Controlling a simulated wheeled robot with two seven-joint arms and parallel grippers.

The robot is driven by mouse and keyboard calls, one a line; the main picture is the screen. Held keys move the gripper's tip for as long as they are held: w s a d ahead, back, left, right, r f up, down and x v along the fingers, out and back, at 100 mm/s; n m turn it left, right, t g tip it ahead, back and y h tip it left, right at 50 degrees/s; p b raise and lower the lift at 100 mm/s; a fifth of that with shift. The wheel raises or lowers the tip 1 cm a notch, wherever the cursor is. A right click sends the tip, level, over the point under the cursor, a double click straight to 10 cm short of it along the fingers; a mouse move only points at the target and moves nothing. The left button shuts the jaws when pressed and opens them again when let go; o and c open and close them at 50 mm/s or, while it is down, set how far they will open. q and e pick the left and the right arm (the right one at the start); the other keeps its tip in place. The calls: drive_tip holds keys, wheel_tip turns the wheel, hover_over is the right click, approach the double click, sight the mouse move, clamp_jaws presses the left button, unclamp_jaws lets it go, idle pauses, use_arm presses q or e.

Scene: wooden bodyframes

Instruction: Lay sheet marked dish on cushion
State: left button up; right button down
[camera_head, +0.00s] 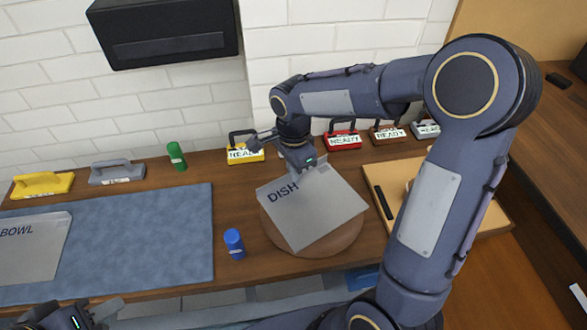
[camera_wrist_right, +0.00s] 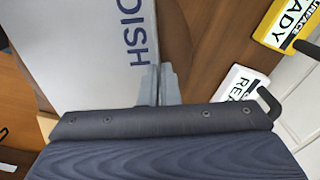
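The grey sheet marked DISH (camera_head: 318,212) is over the round wooden board (camera_head: 345,240), covering most of it; I cannot tell whether they touch. It also shows in the right wrist view (camera_wrist_right: 85,60). My right gripper (camera_head: 303,166) is at the sheet's back edge; in the right wrist view its fingers (camera_wrist_right: 158,80) are close together on that edge, shut on the sheet. The blue cushion (camera_head: 140,240) lies flat on the left, with a grey sheet marked BOWL (camera_head: 30,255) on its left part. My left gripper (camera_head: 85,316) is at the bottom left, cut off by the frame.
A blue cylinder (camera_head: 234,243) stands between cushion and round board. A green cylinder (camera_head: 176,156), a yellow block (camera_head: 43,185) and a grey block (camera_head: 117,172) are behind the cushion. Several READY-labelled blocks line the wall. A light wooden tray (camera_head: 385,177) is at right. The cushion's right part is bare.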

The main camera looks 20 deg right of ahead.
drive_tip(key=shift+f, duration=0.1)
drive_tip(key=c, duration=2.1)
unclamp_jaws()
drive_tip(key=shift+f, duration=0.1)
drive_tip(key=o, duration=0.4)
